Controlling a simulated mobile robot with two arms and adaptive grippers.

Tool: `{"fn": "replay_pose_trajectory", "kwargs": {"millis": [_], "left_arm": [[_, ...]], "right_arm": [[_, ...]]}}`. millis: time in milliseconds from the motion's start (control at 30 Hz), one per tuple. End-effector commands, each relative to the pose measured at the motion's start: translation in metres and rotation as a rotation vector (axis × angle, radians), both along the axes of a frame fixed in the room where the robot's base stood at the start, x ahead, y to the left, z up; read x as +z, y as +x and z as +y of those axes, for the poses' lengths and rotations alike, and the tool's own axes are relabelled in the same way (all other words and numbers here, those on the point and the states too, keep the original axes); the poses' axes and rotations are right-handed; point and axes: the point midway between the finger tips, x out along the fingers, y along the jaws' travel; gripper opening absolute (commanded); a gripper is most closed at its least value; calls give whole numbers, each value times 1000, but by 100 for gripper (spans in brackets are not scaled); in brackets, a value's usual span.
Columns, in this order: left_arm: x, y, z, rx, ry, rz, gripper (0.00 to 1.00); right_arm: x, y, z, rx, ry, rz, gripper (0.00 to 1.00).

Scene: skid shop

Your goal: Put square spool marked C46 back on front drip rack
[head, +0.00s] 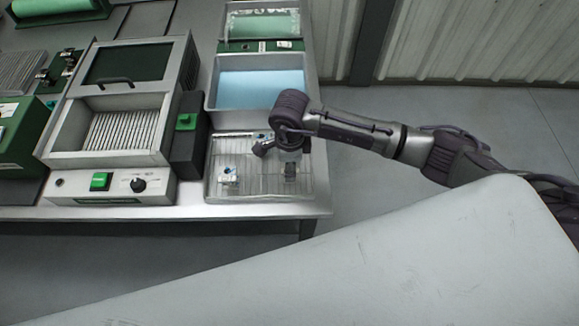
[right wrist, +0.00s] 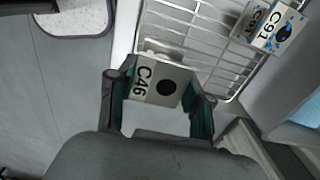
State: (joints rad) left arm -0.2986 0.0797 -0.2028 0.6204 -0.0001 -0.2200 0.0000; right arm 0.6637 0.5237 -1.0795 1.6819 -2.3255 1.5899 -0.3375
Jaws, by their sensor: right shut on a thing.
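In the right wrist view the square spool marked C46 (right wrist: 160,85) is a pale square plate with a dark round hole. It sits between the two fingers of my right gripper (right wrist: 158,92), which is shut on it. The front drip rack (right wrist: 185,48) is a wire grid in a tray, behind and below the spool. In the head view my right gripper (head: 290,170) is over the right part of the drip rack (head: 256,190); the spool is hard to make out there. I cannot tell whether it touches the wires. My left gripper is out of view.
A blue-filled tray (head: 260,88) lies behind the rack. A green-buttoned machine (head: 118,140) stands to the left.

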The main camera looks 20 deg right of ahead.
Motion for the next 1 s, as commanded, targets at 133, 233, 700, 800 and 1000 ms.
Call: {"fn": "replay_pose_trajectory", "kwargs": {"millis": [133,233,700,800,1000], "left_arm": [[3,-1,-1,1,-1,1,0],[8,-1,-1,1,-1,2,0],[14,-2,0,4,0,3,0],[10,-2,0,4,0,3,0],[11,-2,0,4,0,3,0]], "right_arm": [[-6,10,-2,0,1,0,0],[-17,10,-2,0,1,5,0],[-46,11,-2,2,1,0,0],[-50,11,-2,2,1,0,0],[-50,10,-2,1,0,1,75]]}}
